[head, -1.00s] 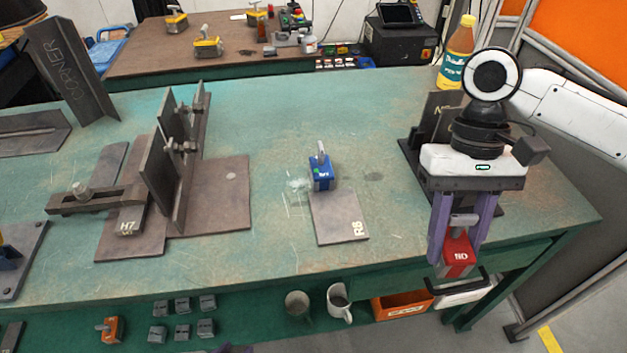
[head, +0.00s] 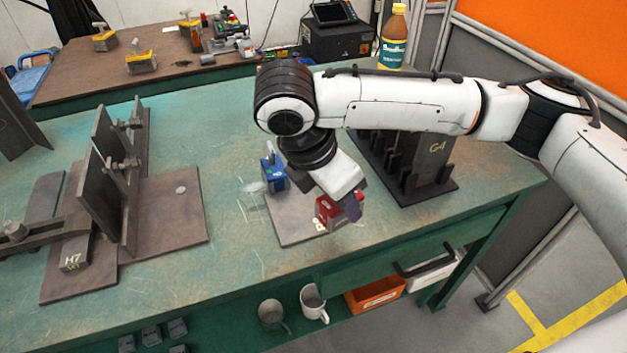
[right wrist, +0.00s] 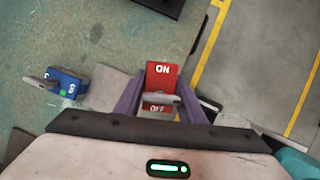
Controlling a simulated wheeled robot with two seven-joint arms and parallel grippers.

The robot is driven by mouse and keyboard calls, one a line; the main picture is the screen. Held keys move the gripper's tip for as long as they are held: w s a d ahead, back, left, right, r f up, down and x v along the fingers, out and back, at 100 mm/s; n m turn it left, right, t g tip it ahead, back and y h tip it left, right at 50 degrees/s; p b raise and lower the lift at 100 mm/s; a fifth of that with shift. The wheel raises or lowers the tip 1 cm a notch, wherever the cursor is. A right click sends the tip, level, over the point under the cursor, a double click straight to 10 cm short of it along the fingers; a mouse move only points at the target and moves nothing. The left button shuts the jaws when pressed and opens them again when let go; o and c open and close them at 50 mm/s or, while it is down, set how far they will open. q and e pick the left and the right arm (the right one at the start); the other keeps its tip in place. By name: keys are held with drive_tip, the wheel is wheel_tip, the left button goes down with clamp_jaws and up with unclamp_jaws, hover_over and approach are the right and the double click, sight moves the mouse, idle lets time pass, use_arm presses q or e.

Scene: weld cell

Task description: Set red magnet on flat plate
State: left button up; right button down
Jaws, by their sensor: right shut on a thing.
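The red magnet (head: 325,206) is held in my right gripper (head: 336,210), which is shut on it; one purple finger hides part of it. In the right wrist view the red magnet (right wrist: 163,76) shows its ON and OFF faces and grey lever between the two fingers (right wrist: 160,98). The flat plate (head: 287,226) lies on the bench, and the magnet appears over its right side; I cannot tell whether they touch. A blue magnet (head: 274,174) with a lever stands at the plate's back left corner, also seen in the wrist view (right wrist: 69,85). My left gripper is out of view.
Welded plates with a clamp and H7 block (head: 75,254) stand to the left. A bottle (head: 394,40) is at the back. Mugs (head: 312,302) and an orange bin (head: 375,295) sit below the bench top.

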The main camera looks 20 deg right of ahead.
drive_tip(key=n, duration=0.2)
drive_tip(key=shift+w+a+n+t+y, duration=0.25)
drive_tip(key=shift+w+n+t+y, duration=0.05)
drive_tip(key=shift+w+t, duration=0.1)
drive_tip(key=w+a+n+y+b, duration=0.1)
drive_tip(key=n, duration=0.3)
drive_tip(key=w+a+n+t+y+b, duration=0.1)
drive_tip(key=n+b, duration=0.1)
drive_tip(key=n, duration=0.2)
drive_tip(key=w+n+t+y+b, duration=0.1)
drive_tip(key=n+y, duration=0.1)
drive_tip(key=n, duration=0.2)
drive_tip(key=shift+w+a+f, duration=0.25)
drive_tip(key=shift+w+a, duration=0.1)
drive_tip(key=shift+a, duration=0.05)
wheel_tip(320, 180, down, 2)
drive_tip(key=b, duration=0.3)
drive_tip(key=shift+f+b, duration=0.15)
drive_tip(key=shift+b, duration=0.25)
drive_tip(key=shift+f, duration=0.95)
drive_tip(key=shift+f, duration=0.2)
